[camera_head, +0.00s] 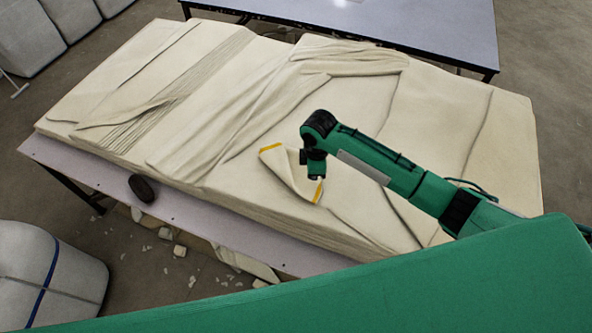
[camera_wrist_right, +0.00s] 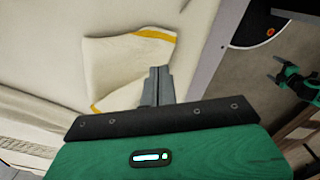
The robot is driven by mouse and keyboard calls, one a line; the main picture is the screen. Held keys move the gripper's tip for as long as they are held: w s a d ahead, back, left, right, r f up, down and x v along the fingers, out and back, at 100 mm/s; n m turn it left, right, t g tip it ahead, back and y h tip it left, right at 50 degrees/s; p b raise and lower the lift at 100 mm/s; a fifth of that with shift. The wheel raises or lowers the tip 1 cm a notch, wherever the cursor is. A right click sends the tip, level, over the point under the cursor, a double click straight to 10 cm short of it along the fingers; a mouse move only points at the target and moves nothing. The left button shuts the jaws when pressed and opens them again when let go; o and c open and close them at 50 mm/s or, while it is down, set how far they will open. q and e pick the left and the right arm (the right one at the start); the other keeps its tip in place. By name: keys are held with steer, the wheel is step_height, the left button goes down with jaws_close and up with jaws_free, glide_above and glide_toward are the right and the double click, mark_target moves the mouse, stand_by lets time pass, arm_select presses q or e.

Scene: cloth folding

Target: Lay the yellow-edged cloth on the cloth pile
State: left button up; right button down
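The yellow-edged cloth (camera_head: 285,170) is a small cream piece with yellow bands at two ends. It lies creased on the big cream cloth pile (camera_head: 440,110), near the pile's front edge. In the right wrist view the cloth (camera_wrist_right: 125,65) is left of and beyond my fingers. My right gripper (camera_head: 316,176) is over the cloth's right side, by one yellow band. In the wrist view its fingers (camera_wrist_right: 159,72) are together at the cloth's edge, seemingly pinching it; the fingers hide part of it.
The pile rests on a pale table (camera_head: 110,182), with a dark oval object (camera_head: 142,188) on its front strip. Another table (camera_head: 400,28) stands behind. White scraps (camera_head: 180,251) litter the floor. A pale bale (camera_head: 45,275) stands at the lower left.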

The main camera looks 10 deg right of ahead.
steer(key=b, duration=0.2)
glide_above(276, 151)
step_height(276, 151, down, 2)
steer(key=shift+w+d+f+b, duration=0.1)
steer(key=shift+d+f+b, duration=0.05)
steer(key=shift+f+b, duration=1.35)
step_height(276, 151, down, 6)
steer(key=b, duration=0.5)
steer(key=shift+r, duration=0.25)
step_height(276, 151, up, 9)
steer(key=p, duration=0.8)
steer(key=shift+r, duration=0.2)
